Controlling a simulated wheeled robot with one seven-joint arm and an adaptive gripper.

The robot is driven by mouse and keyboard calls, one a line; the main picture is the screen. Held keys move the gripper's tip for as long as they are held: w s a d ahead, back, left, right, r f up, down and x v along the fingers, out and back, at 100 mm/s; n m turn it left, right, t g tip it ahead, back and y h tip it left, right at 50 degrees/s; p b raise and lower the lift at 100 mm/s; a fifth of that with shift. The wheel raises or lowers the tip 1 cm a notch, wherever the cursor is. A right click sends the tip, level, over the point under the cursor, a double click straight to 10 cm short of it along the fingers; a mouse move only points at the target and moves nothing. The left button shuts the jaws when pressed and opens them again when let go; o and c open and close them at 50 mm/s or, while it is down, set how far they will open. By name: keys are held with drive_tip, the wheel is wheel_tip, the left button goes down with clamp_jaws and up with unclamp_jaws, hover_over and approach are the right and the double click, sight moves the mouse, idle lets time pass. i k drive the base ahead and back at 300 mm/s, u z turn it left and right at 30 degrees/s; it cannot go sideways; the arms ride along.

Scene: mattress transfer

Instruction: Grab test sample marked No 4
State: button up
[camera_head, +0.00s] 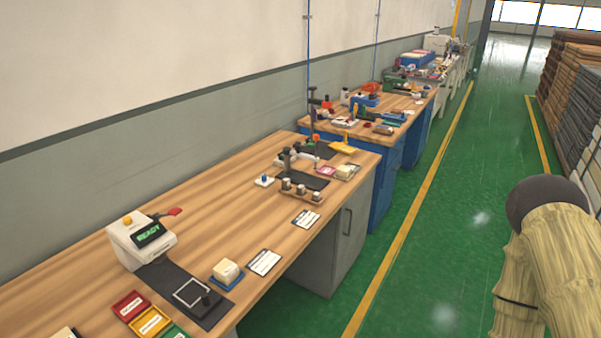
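No mark reading No 4 can be made out from here. A cream block (227,270) sits on a small blue tray (224,284) on the near workbench (215,205). Farther along the bench, a wooden holder (301,195) carries 3 small upright pieces with light tops; any labels on them are too small to read. A pink-red tray and a yellowish tray (346,172) with small pieces stand near the bench's far end. My gripper is not in view.
A white device (141,243) with a READY screen stands at the near left, beside a dark mat (212,317). Red (130,305), yellow (151,321) and green trays lie in front. White cards (264,262) lie near the bench edge. The green floor aisle (440,200) is clear; stacked slabs line its right.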

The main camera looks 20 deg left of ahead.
sight(344, 172)
drive_tip(key=u, duration=0.3)
drive_tip(key=i, duration=1.7)
